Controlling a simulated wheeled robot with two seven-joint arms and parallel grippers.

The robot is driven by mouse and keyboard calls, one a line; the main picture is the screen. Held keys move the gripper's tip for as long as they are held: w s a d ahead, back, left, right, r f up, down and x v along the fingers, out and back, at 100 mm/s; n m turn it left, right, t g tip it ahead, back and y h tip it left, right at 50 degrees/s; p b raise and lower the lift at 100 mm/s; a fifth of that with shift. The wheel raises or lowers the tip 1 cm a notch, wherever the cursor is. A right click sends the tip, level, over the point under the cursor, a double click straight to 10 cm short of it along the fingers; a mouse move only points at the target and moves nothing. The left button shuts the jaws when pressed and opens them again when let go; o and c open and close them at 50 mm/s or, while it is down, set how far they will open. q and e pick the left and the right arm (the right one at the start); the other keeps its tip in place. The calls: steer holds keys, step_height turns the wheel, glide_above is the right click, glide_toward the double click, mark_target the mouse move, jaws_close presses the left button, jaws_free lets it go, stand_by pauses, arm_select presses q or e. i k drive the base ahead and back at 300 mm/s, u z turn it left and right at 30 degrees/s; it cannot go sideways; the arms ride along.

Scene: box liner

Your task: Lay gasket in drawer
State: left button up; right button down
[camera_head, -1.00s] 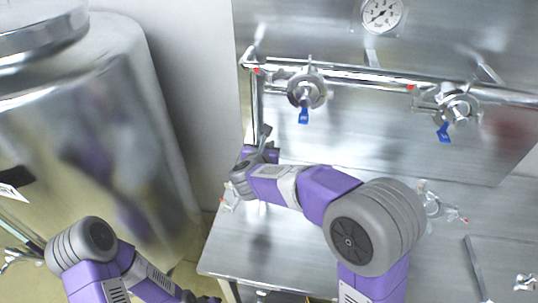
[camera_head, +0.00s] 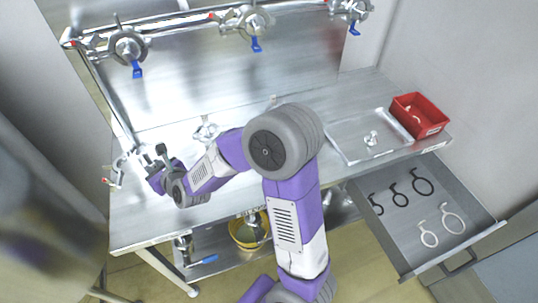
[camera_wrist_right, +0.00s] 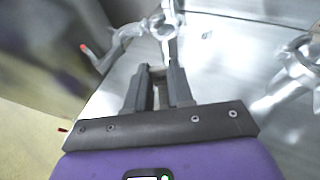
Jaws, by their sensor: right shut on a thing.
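The drawer (camera_head: 412,236) is pulled open under the table's right end. Several gaskets lie in it, dark ones (camera_head: 422,182) toward the back and pale ones (camera_head: 429,236) toward the front. My right gripper (camera_head: 163,155) is at the table's left end, beside a pipe clamp (camera_head: 122,168). In the right wrist view the fingers (camera_wrist_right: 157,78) are shut on a thin pale piece (camera_wrist_right: 156,95), mostly hidden between them. I cannot tell whether it is a gasket. My left gripper is not in view.
A metal tray (camera_head: 345,146) holding a small fitting and a red bin (camera_head: 418,113) stand at the table's right. A loose clamp (camera_head: 205,131) lies mid-table. Pipework with blue-handled valves (camera_head: 128,48) runs along the back. A yellow bucket (camera_head: 245,238) is below the table.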

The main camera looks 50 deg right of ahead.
mark_target(381, 214)
steer(key=u, duration=0.75)
steer(key=k, duration=1)
steer(key=z, duration=1.9)
